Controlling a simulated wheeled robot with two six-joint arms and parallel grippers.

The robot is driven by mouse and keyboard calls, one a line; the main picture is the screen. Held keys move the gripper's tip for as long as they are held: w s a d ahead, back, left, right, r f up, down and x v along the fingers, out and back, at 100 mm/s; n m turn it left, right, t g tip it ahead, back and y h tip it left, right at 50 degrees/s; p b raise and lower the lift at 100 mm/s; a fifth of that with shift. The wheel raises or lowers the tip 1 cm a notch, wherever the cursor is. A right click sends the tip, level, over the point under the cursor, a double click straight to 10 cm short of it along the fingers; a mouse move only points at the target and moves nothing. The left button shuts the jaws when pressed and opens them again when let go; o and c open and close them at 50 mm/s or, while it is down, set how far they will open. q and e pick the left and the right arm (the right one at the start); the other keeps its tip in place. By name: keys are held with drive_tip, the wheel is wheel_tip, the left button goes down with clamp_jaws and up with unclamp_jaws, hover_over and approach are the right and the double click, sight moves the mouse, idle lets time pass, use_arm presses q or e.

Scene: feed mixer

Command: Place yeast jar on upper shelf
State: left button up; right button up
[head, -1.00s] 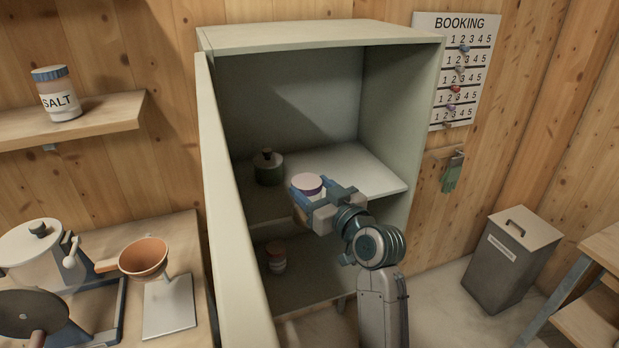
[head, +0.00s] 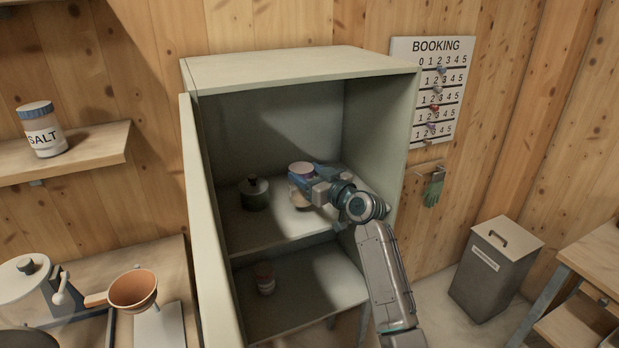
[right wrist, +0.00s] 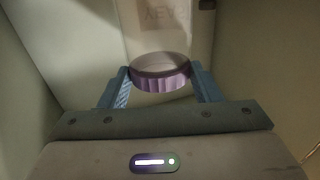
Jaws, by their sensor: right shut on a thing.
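The yeast jar (head: 301,169) has a purple lid and a pale body with a label. It is upright in my right gripper (head: 304,180), inside the open cabinet above the upper shelf (head: 270,231). In the right wrist view, its lid (right wrist: 160,72) is between the two blue fingers of the right gripper (right wrist: 161,85), which are shut on it. I cannot tell whether its base touches the shelf. My left gripper is not in view.
A dark lidded pot (head: 255,195) stands on the upper shelf, left of the jar. Another small jar (head: 264,279) is on the lower shelf. The cabinet door (head: 205,230) stands open at the left. Shelf space between pot and jar is clear.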

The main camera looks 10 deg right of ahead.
drive_tip(key=shift+w+d, duration=0.35)
drive_tip(key=shift+w, duration=0.25)
wheel_tip(320, 180, down, 4)
drive_tip(key=shift+r+p, duration=0.25)
drive_tip(key=shift+p, duration=0.7)
drive_tip(key=o, duration=1.2)
drive_tip(key=shift+f, duration=0.1)
drive_tip(key=shift+o, duration=0.2)
drive_tip(key=shift+s, duration=0.1)
